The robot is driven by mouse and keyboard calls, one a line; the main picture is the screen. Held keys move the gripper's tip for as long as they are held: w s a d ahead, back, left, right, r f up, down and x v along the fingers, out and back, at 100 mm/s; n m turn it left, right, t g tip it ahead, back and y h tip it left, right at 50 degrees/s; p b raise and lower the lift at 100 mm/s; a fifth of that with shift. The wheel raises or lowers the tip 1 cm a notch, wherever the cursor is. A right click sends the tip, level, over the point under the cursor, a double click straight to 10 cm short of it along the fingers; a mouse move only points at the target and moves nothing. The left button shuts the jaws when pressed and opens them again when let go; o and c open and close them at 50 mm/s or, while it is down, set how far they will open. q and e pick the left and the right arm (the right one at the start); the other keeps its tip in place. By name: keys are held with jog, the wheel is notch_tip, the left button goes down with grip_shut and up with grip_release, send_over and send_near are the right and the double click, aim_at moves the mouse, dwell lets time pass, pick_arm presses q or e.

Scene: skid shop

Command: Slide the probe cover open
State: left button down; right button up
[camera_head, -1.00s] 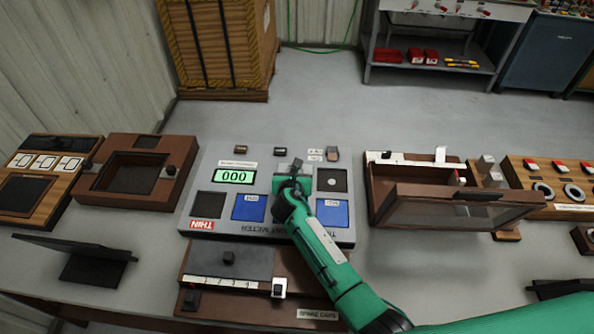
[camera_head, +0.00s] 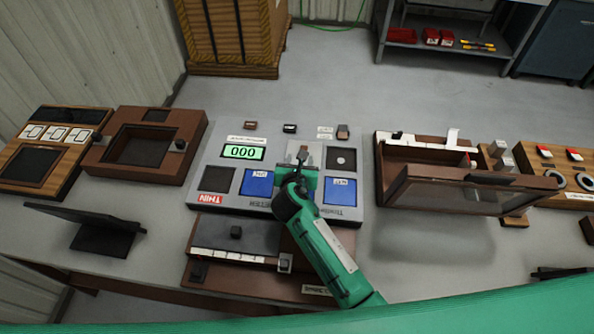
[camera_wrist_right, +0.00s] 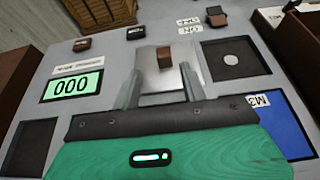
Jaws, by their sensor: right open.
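The meter panel (camera_head: 213,162) is a grey slab with a lit display reading 000. At its upper middle is a pale metal plate with a small brown knob (camera_head: 303,152), which I take to be the probe cover; it also shows in the right wrist view (camera_wrist_right: 148,64). My right gripper (camera_head: 300,172) is over the panel, just on the near side of the knob. In the right wrist view its two grey fingers (camera_wrist_right: 161,85) are apart, with the knob beyond and between their tips, not gripped. Contact with the plate cannot be told. My left gripper is out of view.
Two blue windows (camera_head: 257,184) and dark square recesses flank the plate. Small blocks (camera_head: 290,128) sit along the panel's far edge. A brown box with a glass front (camera_head: 470,196) stands right, a brown framed box (camera_head: 108,173) left, and a slider box (camera_head: 215,259) in front.

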jog(key=v, duration=0.5)
jog(key=shift+s+a+r, duration=0.1)
jog(key=shift+s, duration=0.1)
dwell(0.3)
